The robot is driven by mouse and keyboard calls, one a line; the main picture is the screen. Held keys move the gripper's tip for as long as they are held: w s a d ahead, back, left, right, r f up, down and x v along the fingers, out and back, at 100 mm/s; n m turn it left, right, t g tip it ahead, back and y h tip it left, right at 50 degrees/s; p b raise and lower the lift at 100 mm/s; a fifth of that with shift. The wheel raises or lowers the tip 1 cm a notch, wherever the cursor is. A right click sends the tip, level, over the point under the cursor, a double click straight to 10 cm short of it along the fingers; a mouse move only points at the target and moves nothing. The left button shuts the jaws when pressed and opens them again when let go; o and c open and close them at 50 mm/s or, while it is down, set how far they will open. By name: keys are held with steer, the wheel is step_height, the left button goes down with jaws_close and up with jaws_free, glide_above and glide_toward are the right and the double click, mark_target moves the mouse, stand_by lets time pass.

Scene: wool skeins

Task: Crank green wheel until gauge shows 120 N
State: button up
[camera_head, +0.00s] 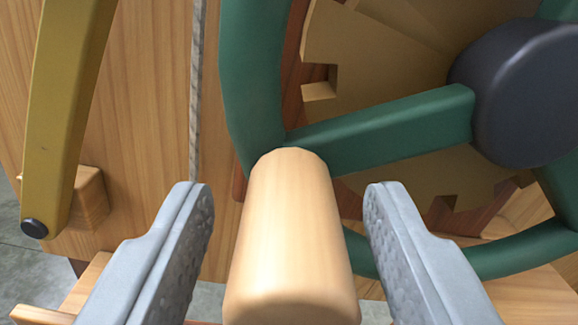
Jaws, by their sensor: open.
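The green wheel (385,131) fills the upper right of the view, with its rim, spokes and a dark hub (525,92). A light wooden crank handle (292,235) stands out from the rim at its lower left, pointing toward me. My gripper (290,205) is open, with one grey finger on each side of the handle. A gap shows between the handle and each finger, so I see no contact. The gauge is not in this view.
A brass notched disc (410,60) sits behind the wheel. A yellow lever (62,110) with a dark pin end hangs at the left, in front of a small wooden block (89,198). A wooden panel (145,110) stands behind. Grey floor (30,270) shows at lower left.

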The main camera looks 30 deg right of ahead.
mark_target(284, 11)
steer(key=shift+w+d, duration=0.1)
steer(key=shift+w, duration=0.2)
jaws_close()
steer(key=shift+r, duration=0.1)
steer(key=shift+w+a+r+m, duration=0.1)
steer(key=shift+a+r+m, duration=0.15)
steer(key=shift+r+m, duration=0.45)
steer(key=shift+w+a+r+m, duration=0.1)
steer(key=shift+a+r+m, duration=0.15)
steer(key=shift+r+m, duration=0.4)
step_height(284, 11, up, 3)
steer(key=m, duration=0.4)
steer(key=shift+a+f, duration=0.15)
steer(key=r+m, duration=0.3)
steer(key=shift+s+d+m, duration=0.1)
steer(key=shift+d+m, duration=0.15)
steer(key=shift+s+d+r+m, duration=0.1)
steer(key=shift+d+r+m, duration=0.2)
steer(key=shift+r+m, duration=0.4)
steer(key=shift+s+d+r+m, duration=0.1)
steer(key=shift+d+r+m, duration=0.3)
steer(key=shift+m, duration=0.5)
